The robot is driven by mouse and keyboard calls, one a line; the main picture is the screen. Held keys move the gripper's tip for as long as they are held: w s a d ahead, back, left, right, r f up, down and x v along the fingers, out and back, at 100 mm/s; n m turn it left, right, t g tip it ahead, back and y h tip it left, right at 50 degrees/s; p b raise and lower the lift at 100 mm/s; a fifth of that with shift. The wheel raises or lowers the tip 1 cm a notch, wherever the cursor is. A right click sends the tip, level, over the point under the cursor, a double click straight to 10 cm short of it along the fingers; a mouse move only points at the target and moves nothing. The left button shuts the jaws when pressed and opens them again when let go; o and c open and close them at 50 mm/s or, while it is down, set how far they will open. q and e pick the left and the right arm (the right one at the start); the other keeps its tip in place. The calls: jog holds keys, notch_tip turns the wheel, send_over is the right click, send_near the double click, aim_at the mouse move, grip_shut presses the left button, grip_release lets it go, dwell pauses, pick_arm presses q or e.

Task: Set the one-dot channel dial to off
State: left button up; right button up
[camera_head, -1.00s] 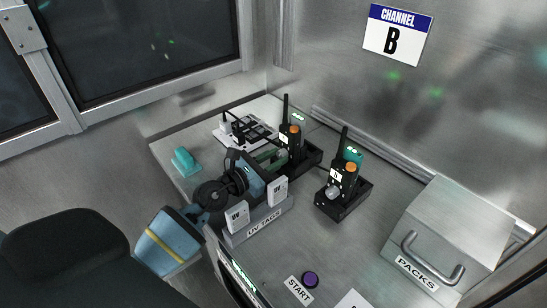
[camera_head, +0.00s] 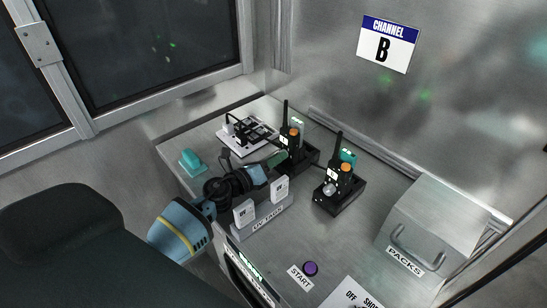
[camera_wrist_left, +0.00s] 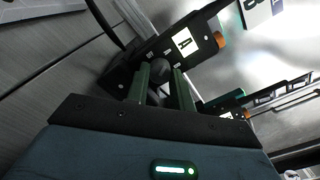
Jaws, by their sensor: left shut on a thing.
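The nearer-left radio (camera_head: 291,139), black with a white label and an orange knob, stands in a black holder at the back of the bench. In the left wrist view the same radio (camera_wrist_left: 200,44) is marked A. My left gripper (camera_head: 277,159) reaches in from the left to this radio's lower front. In the left wrist view its green fingers (camera_wrist_left: 163,78) are shut on a dark round dial (camera_wrist_left: 159,66), which they partly hide. A second radio (camera_head: 339,181) stands to the right, with a pale dial (camera_head: 330,189) low on its front. I cannot make out dots or dial positions. My right gripper is not in view.
A UV TAGS holder (camera_head: 264,220) stands just below my left wrist. A PACKS box (camera_head: 432,228) stands right, a purple START button (camera_head: 311,268) in front. Bare bench lies between.

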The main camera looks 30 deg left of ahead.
pick_arm(q)
jog(key=n, duration=0.2)
jog(key=n+p, duration=0.1)
jog(key=shift+r+n, duration=0.2)
jog(key=shift+n, duration=0.2)
jog(key=n+p, duration=0.1)
jog(key=n, duration=0.5)
jog(key=shift+n+p, duration=0.3)
jog(key=shift+f+n, duration=0.15)
jog(key=shift+n, duration=0.75)
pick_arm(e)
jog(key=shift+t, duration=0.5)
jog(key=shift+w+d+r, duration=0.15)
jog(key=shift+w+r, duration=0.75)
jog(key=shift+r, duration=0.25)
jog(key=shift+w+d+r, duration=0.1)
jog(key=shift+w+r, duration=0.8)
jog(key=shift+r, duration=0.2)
pick_arm(q)
jog(key=o, duration=0.9)
jog(key=shift+o, duration=0.5)
jog(key=shift+f, duration=0.1)
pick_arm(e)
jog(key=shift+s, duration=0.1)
